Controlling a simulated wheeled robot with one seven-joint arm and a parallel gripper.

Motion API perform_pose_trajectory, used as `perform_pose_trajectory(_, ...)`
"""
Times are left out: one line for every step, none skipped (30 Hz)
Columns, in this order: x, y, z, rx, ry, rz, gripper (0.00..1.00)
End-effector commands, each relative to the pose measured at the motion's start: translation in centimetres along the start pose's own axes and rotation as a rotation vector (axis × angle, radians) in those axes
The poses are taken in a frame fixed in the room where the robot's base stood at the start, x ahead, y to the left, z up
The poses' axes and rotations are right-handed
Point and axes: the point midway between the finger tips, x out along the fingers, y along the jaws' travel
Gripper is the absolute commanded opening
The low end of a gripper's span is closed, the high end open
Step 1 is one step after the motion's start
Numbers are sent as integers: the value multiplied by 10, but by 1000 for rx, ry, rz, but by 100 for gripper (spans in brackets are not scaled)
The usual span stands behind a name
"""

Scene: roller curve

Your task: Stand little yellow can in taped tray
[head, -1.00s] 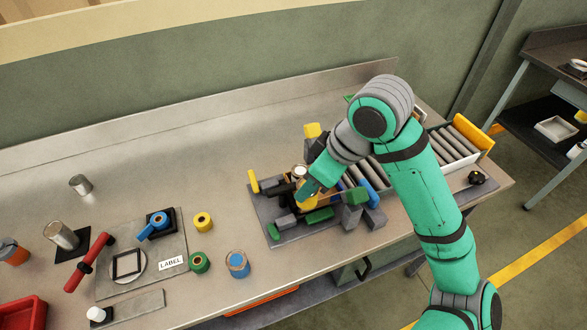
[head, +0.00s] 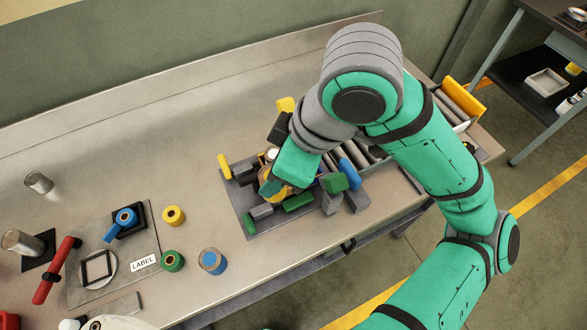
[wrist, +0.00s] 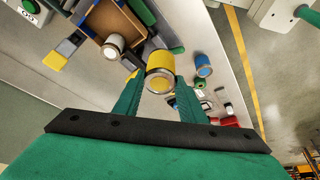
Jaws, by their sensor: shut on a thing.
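The little yellow can (wrist: 160,74) has silver rims and sits between the two green fingers of my gripper (wrist: 154,92) in the wrist view. My gripper is shut on it. A brown tray (wrist: 92,22) with dark edges lies beyond and to the left of the can in the wrist view. A white-topped can (wrist: 113,45) stands at the tray's near corner; it also shows in the head view (head: 271,154). In the head view my arm hides most of the tray.
Green, grey, blue and yellow blocks crowd around the tray on a grey board (head: 240,207). A roller conveyor (head: 450,108) is to the right, partly behind my arm. The bench behind is clear.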

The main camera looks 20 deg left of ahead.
Motion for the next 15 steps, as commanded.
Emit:
perform_pose_trajectory(-1,-4,3,1,-4,0,7)
perform_pose_trajectory(-1,-4,5,2,-4,-1,7)
perform_pose_trajectory(-1,-2,7,5,-5,-2,7)
perform_pose_trajectory(0,2,9,7,-4,-3,7)
perform_pose_trajectory(2,6,11,10,-4,-3,7)
perform_pose_trajectory(4,13,14,14,-4,-4,7)
perform_pose_trajectory(6,20,17,15,-5,-3,7)
perform_pose_trajectory(7,26,20,17,-4,-1,7)
perform_pose_trajectory(10,35,24,19,-4,-1,7)
perform_pose_trajectory(13,41,26,21,-5,-1,7)
perform_pose_trajectory(14,48,29,20,-4,0,7)
perform_pose_trajectory(17,56,32,22,-4,1,7)
perform_pose_trajectory(19,62,35,22,-5,1,7)
perform_pose_trajectory(21,69,37,23,-5,1,7)
perform_pose_trajectory(24,77,40,22,-5,1,7)
